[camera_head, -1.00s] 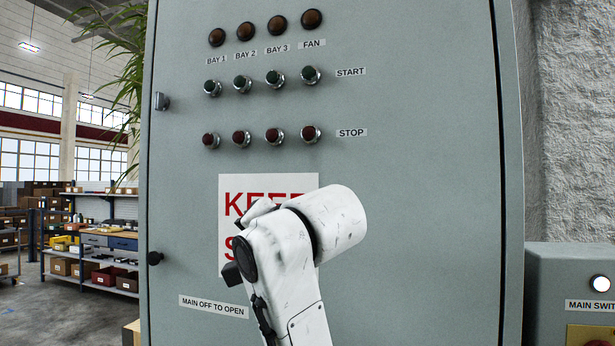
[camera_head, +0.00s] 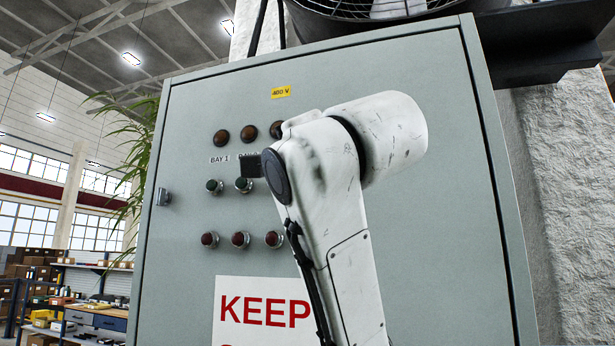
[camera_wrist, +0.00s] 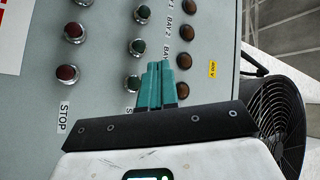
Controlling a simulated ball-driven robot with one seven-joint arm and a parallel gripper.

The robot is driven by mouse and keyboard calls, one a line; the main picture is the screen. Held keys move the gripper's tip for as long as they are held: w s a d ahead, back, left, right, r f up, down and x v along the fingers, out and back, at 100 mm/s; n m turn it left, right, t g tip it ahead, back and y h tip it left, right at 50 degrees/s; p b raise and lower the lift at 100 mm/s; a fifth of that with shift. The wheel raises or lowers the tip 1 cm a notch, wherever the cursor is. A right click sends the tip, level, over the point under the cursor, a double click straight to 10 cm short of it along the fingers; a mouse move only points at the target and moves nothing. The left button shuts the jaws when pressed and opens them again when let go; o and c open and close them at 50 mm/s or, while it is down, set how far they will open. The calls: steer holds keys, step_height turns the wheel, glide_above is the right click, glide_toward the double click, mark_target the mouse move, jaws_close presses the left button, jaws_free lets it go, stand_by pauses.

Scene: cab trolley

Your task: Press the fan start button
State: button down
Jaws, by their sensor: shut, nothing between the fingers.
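The fan start button (camera_wrist: 133,83) is a green button in a metal ring, last in the green column beside the partly covered START label. In the wrist view it shows just left of my gripper (camera_wrist: 154,66). My gripper's teal fingers are together and empty, pointing toward the panel. Whether the fingertips touch the panel cannot be told. The grey cabinet (camera_head: 455,220) carries the buttons.
Other green start buttons (camera_wrist: 138,46) and red stop buttons (camera_wrist: 67,73) sit close by. Brown lamps (camera_wrist: 184,33) line the row above the green ones. A large caged fan (camera_wrist: 280,120) stands above the cabinet. A KEEP sign (camera_head: 262,310) is below the buttons.

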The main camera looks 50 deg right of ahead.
steer(key=w+d+p, duration=0.1)
steer(key=w+d, duration=0.2)
steer(key=d, duration=0.5)
stand_by(0.4)
steer(key=shift+d, duration=0.25)
stand_by(1.7)
steer(key=shift+w+d, duration=0.15)
steer(key=shift+d, duration=0.15)
steer(key=shift+w+d, duration=0.1)
steer(key=shift+d, duration=0.25)
stand_by(0.9)
steer(key=shift+s+a, duration=0.3)
steer(key=shift+a, duration=0.5)
